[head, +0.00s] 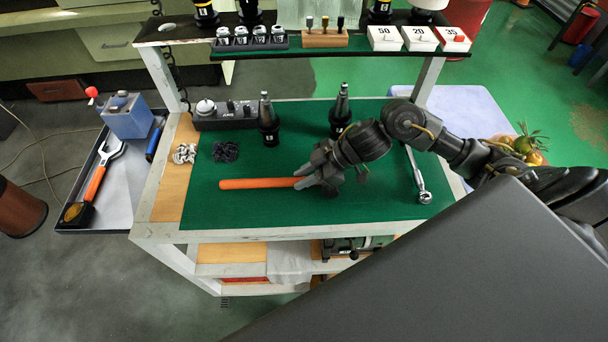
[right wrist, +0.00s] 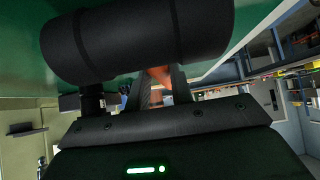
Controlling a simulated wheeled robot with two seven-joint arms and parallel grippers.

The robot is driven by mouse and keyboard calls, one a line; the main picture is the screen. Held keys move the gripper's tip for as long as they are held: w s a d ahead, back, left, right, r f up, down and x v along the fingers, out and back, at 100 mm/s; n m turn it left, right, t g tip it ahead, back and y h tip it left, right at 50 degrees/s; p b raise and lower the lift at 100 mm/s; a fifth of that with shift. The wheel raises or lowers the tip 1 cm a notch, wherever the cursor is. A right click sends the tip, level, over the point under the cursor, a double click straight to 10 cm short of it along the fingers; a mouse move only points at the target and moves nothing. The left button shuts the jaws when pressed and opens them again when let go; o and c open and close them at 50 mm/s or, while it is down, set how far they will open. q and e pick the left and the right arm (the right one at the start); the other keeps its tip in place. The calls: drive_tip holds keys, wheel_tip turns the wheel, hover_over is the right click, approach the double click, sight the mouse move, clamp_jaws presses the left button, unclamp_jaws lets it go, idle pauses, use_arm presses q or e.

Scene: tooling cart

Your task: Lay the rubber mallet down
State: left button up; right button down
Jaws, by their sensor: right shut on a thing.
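The rubber mallet's orange handle (head: 255,184) extends left from my right gripper (head: 310,179), over the green mat (head: 235,208) on the cart top. My right gripper is shut on the handle close to the mallet head. In the right wrist view, the thick black mallet head (right wrist: 140,40) lies across the fingers, with a bit of orange handle between them. The green surface is close behind the head. In the head view the mallet head is largely hidden by my gripper. I cannot tell whether the mallet touches the mat. My left gripper is not in view.
Two black tool holders (head: 268,120) (head: 341,112) stand upright behind the gripper. A ratchet wrench (head: 424,194) lies to the right. A dark control box (head: 225,117), a chain (head: 225,152) and pale rings (head: 185,153) are at the left. The mat's front left is clear.

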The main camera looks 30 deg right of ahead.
drive_tip(key=shift+f, duration=0.1)
drive_tip(key=c, duration=1.1)
unclamp_jaws()
drive_tip(key=shift+c, duration=0.2)
drive_tip(key=b+v, duration=0.1)
drive_tip(key=v, duration=0.9)
drive_tip(key=shift+s+d+r, duration=0.1)
drive_tip(key=shift+d+r, duration=0.2)
